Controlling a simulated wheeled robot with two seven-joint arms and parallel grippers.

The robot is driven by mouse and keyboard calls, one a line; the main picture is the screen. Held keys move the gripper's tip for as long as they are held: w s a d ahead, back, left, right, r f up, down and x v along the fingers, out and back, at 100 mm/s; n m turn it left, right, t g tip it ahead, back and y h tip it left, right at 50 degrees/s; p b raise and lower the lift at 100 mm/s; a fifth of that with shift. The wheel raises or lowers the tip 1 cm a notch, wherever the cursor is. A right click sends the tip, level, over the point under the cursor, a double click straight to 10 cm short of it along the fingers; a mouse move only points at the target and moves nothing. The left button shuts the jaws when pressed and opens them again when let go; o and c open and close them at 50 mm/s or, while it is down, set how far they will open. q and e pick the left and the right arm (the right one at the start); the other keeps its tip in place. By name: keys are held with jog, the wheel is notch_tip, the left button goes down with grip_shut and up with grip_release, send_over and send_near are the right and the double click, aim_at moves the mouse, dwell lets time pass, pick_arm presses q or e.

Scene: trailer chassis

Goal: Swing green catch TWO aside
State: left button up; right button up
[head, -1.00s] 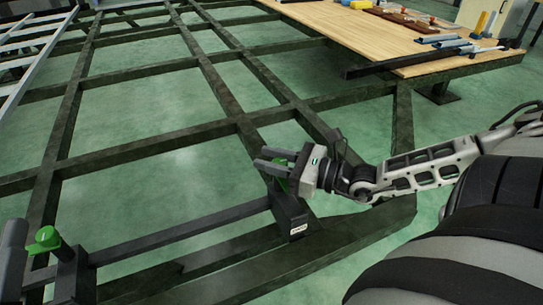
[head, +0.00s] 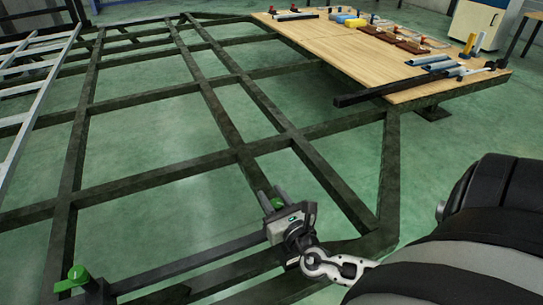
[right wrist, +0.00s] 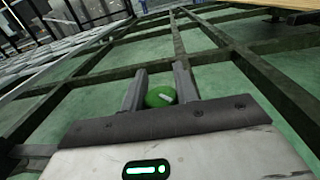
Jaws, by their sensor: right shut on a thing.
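My right gripper (head: 272,195) is at the lower middle of the head view, with its fingers pointing away toward the frame. It is shut on a green catch knob (head: 277,203), which shows between the two fingers in the right wrist view (right wrist: 160,96). A second green catch (head: 72,281) stands at the lower left on a dark post, apart from the gripper. A dark bar (head: 190,261) runs between the two catch posts. I cannot read which catch is marked TWO. My left gripper is not in view.
The dark chassis frame (head: 160,180) spreads across the green floor with open gaps between its beams. A wooden deck (head: 375,60) at the back right holds tools and parts. A pale ladder-like rack (head: 32,95) lies at the left.

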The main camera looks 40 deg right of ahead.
jog(key=m+g+h+p, duration=0.1)
jog(key=m+h, duration=0.1)
jog(key=h, duration=0.1)
jog(key=shift+s+m+g+h, duration=0.1)
jog(key=shift+m+g+h, duration=0.2)
jog(key=shift+h, duration=0.1)
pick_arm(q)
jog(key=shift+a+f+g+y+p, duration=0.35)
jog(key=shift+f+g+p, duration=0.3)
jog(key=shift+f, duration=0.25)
pick_arm(e)
jog(key=shift+s+d+f+m+g+h, duration=0.1)
jog(key=shift+d+m+g+h, duration=0.1)
jog(key=shift+m+g+h, duration=1.05)
jog(key=shift+t+h, duration=0.25)
jog(key=shift+h, duration=0.1)
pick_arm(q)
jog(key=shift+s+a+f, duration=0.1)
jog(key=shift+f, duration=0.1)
pick_arm(e)
jog(key=o, duration=1)
jog(key=shift+d, duration=0.1)
jog(key=shift+c, duration=0.2)
